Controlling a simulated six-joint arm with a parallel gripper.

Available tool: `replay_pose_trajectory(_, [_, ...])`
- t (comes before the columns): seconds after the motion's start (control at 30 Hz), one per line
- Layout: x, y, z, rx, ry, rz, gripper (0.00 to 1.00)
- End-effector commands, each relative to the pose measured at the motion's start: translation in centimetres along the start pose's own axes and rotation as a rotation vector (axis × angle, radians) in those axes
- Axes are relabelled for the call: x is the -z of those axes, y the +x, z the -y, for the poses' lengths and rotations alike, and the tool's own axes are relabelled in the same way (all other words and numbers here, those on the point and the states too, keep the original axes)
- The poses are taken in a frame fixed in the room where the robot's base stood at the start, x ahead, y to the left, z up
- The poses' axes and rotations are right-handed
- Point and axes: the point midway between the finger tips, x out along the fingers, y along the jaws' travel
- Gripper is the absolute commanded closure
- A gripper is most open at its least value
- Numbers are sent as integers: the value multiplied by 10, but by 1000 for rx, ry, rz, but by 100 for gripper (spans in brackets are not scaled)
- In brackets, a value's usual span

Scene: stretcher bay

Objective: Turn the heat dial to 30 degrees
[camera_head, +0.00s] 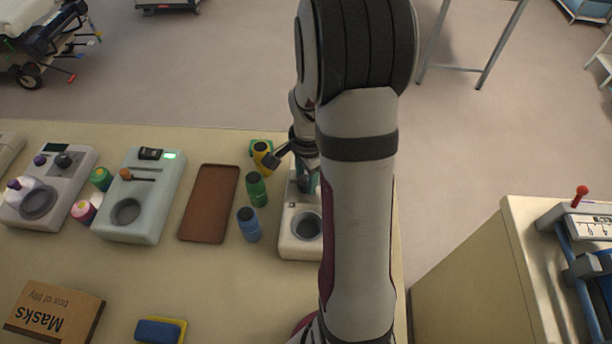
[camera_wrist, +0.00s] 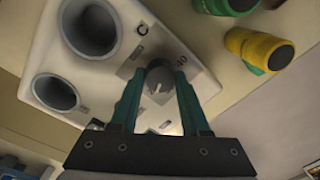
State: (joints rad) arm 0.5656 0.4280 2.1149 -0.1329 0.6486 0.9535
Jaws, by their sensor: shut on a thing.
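The heat dial (camera_wrist: 159,79) is a small round grey knob on a pale device with two round wells in the wrist view. A light pointer line shows on its face, but I cannot read its setting. My gripper (camera_wrist: 160,76) has its two green fingers on either side of the knob and is shut on it. In the head view the device (camera_head: 290,246) stands at the table's right edge, partly behind my arm. There my gripper (camera_head: 306,180) is over its far part and the dial is hidden.
Left of the device stand a blue bottle (camera_head: 248,225), a green bottle (camera_head: 256,189) and a yellow bottle (camera_head: 262,157). A brown tray (camera_head: 209,205) and another device (camera_head: 150,222) lie farther left. A masks box (camera_head: 53,312) is at the front left.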

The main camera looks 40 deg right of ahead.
Motion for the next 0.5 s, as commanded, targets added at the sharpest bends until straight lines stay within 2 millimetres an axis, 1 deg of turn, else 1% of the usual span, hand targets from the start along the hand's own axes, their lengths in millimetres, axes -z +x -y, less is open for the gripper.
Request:
replay_pose_trajectory(0.17, [0,0,0,1,-107,4,100])
replay_pose_trajectory(0.5, [0,0,0,0,-393,18,100])
